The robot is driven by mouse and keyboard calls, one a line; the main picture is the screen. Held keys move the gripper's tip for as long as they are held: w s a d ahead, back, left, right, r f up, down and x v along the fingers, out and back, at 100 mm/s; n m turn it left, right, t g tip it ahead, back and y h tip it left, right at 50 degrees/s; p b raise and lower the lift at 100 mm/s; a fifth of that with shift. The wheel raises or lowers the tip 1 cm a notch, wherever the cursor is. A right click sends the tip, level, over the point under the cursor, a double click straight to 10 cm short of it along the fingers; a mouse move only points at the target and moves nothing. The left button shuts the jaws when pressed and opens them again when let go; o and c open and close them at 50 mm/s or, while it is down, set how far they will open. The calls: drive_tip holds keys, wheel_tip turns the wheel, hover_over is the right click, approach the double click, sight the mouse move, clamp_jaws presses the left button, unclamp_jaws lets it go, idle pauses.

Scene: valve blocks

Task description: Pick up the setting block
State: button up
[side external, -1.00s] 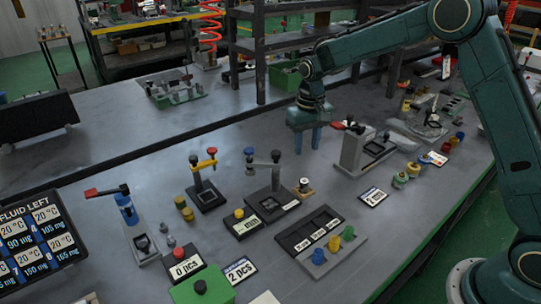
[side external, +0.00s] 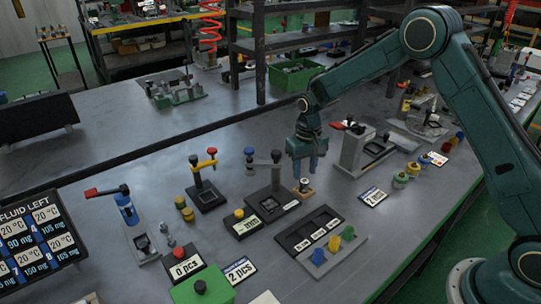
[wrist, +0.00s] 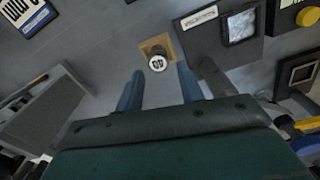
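A small tan block (side external: 304,192) carries an upright round piece with a pale, marked top. I take it to be the setting block, though the frames do not name it. It sits on the grey bench beside the dark base of a lever fixture. My gripper (side external: 304,172) is just above and behind it, pointing down. In the wrist view the tan block (wrist: 147,45) lies ahead of the two blue fingers, roughly in line with the gap between them. My gripper (wrist: 160,84) is open and empty, and the fingers appear apart from the block.
The lever fixture (side external: 270,203) stands close to the block's left. A grey press-like fixture (side external: 358,152) stands to its right. The bench behind the gripper is fairly clear.

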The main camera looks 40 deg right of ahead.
sight(305, 181)
drive_tip(key=shift+f, duration=0.15)
drive_tip(key=shift+d+f, duration=0.15)
drive_tip(key=shift+f, duration=2.3)
drive_tip(key=shift+c, duration=0.5)
clamp_jaws()
